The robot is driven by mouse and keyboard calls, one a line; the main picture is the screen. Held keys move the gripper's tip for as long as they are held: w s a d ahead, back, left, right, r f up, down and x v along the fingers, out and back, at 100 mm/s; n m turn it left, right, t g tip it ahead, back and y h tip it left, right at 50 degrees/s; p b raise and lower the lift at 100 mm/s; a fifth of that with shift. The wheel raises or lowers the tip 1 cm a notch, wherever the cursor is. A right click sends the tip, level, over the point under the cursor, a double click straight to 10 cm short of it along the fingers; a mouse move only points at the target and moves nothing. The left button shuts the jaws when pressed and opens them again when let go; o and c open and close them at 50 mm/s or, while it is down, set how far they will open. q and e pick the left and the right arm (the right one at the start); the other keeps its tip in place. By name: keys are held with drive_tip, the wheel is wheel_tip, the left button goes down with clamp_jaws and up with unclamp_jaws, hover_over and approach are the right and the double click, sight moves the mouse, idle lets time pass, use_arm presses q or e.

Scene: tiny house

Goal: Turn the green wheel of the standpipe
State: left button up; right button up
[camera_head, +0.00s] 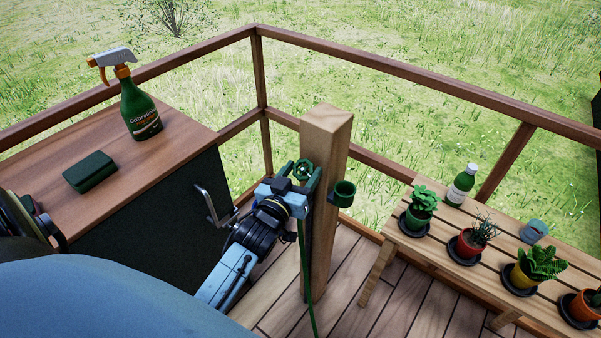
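The green wheel (303,169) is a small knobbed handwheel on the left side of the wooden post (326,145) of the standpipe. My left gripper (301,176) reaches up to it from below. Its two fingers stand apart, one on each side of the wheel. I cannot tell whether either finger touches the wheel. The gripper hides the wheel's lower part and its mount. A green hose (305,270) hangs down the post. A green cup-like holder (343,193) sticks out on the post's right side. My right gripper is not in view.
A slatted bench (400,237) with several potted plants stands at right. A railing (400,79) runs behind.

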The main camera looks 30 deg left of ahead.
use_arm(q)
drive_tip(key=c, duration=0.6)
drive_tip(key=shift+o, duration=0.2)
